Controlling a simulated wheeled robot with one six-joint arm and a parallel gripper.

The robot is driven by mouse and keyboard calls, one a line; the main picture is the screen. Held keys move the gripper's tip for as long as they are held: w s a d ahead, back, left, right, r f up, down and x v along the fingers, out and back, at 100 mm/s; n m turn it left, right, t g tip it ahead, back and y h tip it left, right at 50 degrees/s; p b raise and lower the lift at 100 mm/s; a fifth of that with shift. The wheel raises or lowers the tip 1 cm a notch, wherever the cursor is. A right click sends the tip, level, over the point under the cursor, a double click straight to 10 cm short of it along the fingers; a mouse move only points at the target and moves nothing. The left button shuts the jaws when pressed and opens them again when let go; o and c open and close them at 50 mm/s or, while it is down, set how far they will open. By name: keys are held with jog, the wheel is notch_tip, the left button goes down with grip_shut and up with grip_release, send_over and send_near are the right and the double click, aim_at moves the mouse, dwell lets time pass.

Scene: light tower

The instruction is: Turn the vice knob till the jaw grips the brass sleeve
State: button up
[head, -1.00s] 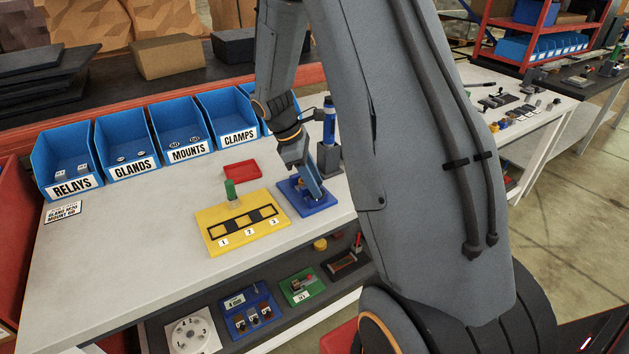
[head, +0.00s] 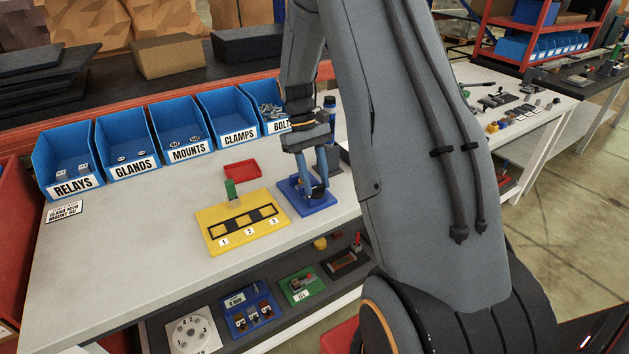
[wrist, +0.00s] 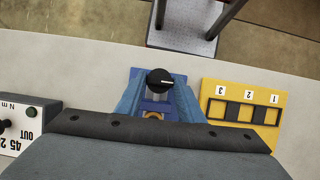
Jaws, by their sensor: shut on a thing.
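The vice is on a blue base (head: 318,210) on the bench, right of the yellow plate. Its black knob (wrist: 159,79) has a white pointer line, which points right in the wrist view. My gripper (head: 317,191) comes down over the vice and is shut on the knob, one finger on each side. In the wrist view a bit of the brass sleeve (wrist: 154,115) shows just below the knob; the rest is hidden behind my gripper. I cannot tell whether the jaw touches the sleeve.
Blue bins (head: 68,167) line the back. A blue and dark upright device (head: 330,128) stands close behind my gripper. The bench's left front is clear.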

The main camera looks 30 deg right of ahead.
jog(key=m, duration=0.2)
jog(key=m+y, duration=0.1)
jog(key=m, duration=0.1)
jog(key=m+y, duration=0.1)
jog(key=m, duration=0.1)
jog(key=shift+d+m+t, duration=0.25)
jog(key=shift+m+t, duration=0.05)
jog(key=shift+t, duration=0.1)
jog(key=m+y, duration=0.1)
jog(key=m, duration=0.2)
jog(key=m+t+y+p, duration=0.1)
jog(key=m, duration=0.2)
jog(key=shift+s+d+t, duration=0.15)
jog(key=shift+s+t, duration=0.05)
jog(key=shift+t, duration=0.1)
jog(key=o, duration=1.1)
jog(key=shift+c, duration=0.2)
jog(key=b+v, duration=0.2)
jog(key=v, duration=0.6)
